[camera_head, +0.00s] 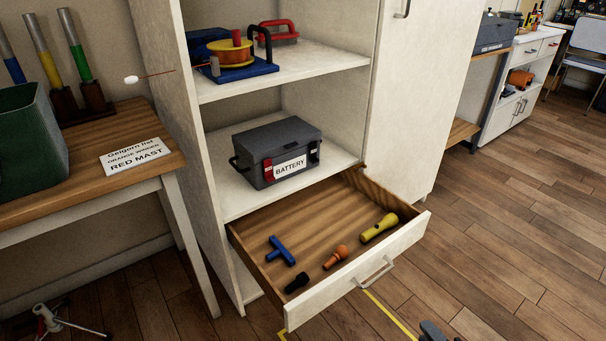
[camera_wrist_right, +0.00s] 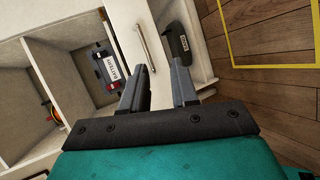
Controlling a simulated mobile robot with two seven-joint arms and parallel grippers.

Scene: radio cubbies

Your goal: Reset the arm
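My right gripper (camera_head: 433,330) just shows at the bottom edge of the head view, apart from the open drawer. In the right wrist view its two fingers (camera_wrist_right: 160,75) stand apart with nothing between them. A cabinet door handle (camera_wrist_right: 148,48) lies beyond the fingertips, not touched. My left gripper is not in view. The wooden drawer (camera_head: 300,237) is pulled out, with a metal handle (camera_head: 374,273) on its white front. In it lie a blue T-shaped tool (camera_head: 281,250), an orange tool (camera_head: 336,258), a yellow flashlight (camera_head: 379,228) and a small black item (camera_head: 297,283).
A grey battery box (camera_head: 277,150) sits on the shelf above the drawer. A blue device with an orange spool (camera_head: 230,52) stands on the upper shelf. At left, a table (camera_head: 75,188) bears a green bin (camera_head: 30,140) and a label card (camera_head: 135,155). Floor at right is clear.

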